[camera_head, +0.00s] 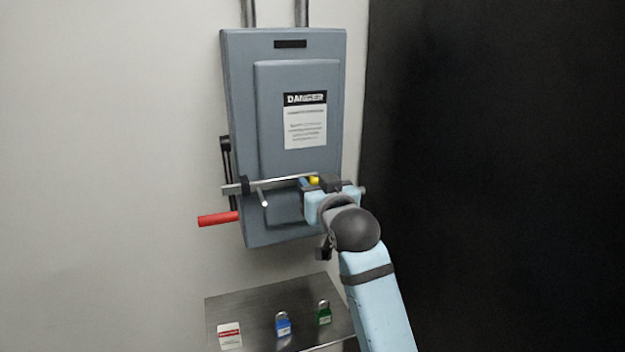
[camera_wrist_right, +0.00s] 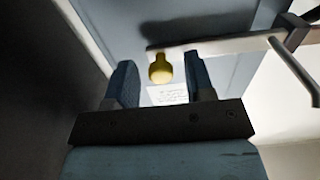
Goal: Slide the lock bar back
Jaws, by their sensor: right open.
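The metal lock bar (camera_head: 285,181) lies across the lower front of the grey switch box (camera_head: 234,100). It passes through a dark bracket (camera_head: 245,185) at the box's left edge, and a thin peg (camera_head: 264,197) sticks out from it. My right gripper (camera_head: 314,183) is open at the bar's right end. In the right wrist view a yellow knob-like piece (camera_wrist_right: 160,69) shows between the spread fingers (camera_wrist_right: 161,82), close to the lock bar (camera_wrist_right: 225,45); I cannot tell whether they touch it. My gripper and arm hide the box's lower right. My left gripper is out of view.
A red lever handle (camera_head: 218,219) sticks out left of the box. Below, a metal shelf (camera_head: 255,304) holds a blue padlock (camera_head: 283,325), a green padlock (camera_head: 324,313) and a tag (camera_head: 229,336). A black panel (camera_head: 490,170) stands at the right.

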